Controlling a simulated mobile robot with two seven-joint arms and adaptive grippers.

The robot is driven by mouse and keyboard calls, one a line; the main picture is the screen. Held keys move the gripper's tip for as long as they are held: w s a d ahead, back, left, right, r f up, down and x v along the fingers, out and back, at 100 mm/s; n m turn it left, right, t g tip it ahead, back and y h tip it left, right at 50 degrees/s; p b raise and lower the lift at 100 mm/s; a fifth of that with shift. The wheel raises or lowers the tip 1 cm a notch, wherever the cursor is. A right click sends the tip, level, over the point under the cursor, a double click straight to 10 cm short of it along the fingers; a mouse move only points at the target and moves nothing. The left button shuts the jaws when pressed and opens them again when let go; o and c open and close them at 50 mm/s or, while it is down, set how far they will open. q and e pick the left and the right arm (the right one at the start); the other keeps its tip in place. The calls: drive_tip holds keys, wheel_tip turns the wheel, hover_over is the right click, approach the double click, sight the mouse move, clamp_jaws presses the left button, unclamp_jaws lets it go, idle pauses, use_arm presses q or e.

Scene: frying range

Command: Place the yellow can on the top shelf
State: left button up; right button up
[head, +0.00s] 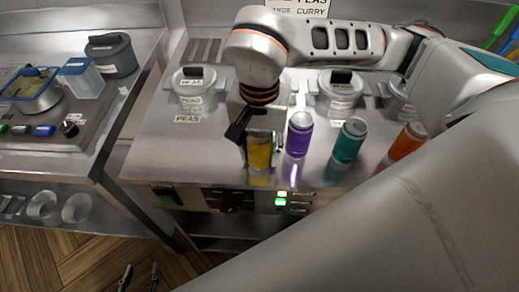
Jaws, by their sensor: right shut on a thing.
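The yellow can (259,155) stands upright at the front edge of the steel counter, left of the purple can (299,135). My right gripper (262,147) reaches down from above and is shut on the yellow can, covering its upper part. My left gripper (140,276) is low at the bottom edge of the head view, over the wooden floor. Its two dark fingertips are apart and nothing shows between them. I cannot make out the top shelf for certain.
A green can (349,142) and an orange can (407,141) stand right of the purple can. Lidded grey pots (196,92) sit behind. A control panel (240,200) runs below the counter edge. My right arm hides much of the right side.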

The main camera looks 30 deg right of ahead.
drive_tip(key=shift+f, duration=0.1)
drive_tip(key=o, duration=1.1)
drive_tip(key=shift+o, duration=1.1)
